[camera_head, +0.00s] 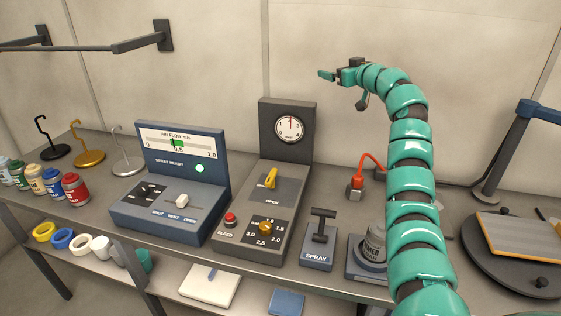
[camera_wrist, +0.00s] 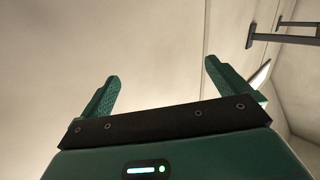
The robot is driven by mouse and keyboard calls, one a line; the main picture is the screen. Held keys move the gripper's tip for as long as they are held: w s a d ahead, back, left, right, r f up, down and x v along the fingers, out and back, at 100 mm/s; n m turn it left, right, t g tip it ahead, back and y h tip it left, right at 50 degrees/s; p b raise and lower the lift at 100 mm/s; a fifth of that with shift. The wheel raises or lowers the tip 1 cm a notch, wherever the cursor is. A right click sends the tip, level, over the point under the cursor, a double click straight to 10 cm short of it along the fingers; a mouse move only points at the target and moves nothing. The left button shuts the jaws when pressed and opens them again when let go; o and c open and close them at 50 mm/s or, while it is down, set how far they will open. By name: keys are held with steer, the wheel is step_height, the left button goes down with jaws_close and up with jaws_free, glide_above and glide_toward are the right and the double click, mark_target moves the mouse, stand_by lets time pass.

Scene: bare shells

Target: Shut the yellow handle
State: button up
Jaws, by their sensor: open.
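The yellow handle (camera_head: 271,178) is a small lever on the dark grey box (camera_head: 250,243) in the middle of the bench. It stands tilted near the word OPEN on its plate. A round gauge (camera_head: 290,127) sits on the box's upright back panel, its needle pointing about straight up. My gripper (camera_head: 341,88) is raised high above the bench, up and to the right of the handle, and touches nothing. In the wrist view my gripper (camera_wrist: 160,78) has its two green fingers wide apart with nothing between them. The handle is not in the wrist view.
Left of the box stands a blue air flow panel (camera_head: 155,215) with a lit green lamp. Right of it are a spray lever (camera_head: 320,228), a grey canister (camera_head: 375,243) and a red plug (camera_head: 356,186). A wall rail (camera_head: 90,48) juts out at upper left. Air above the box is clear.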

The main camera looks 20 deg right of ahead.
steer(key=s+a+f+n+g+y, duration=0.1)
steer(key=a+f+n+g+y, duration=0.3)
steer(key=f, duration=0.5)
steer(key=n+g+y, duration=0.2)
steer(key=n+g, duration=0.3)
steer(key=g, duration=0.3)
glide_toward(272, 174)
steer(key=p+x, duration=0.4)
steer(key=x, duration=0.4)
steer(key=shift+a+f, duration=0.25)
steer(key=c, duration=0.9)
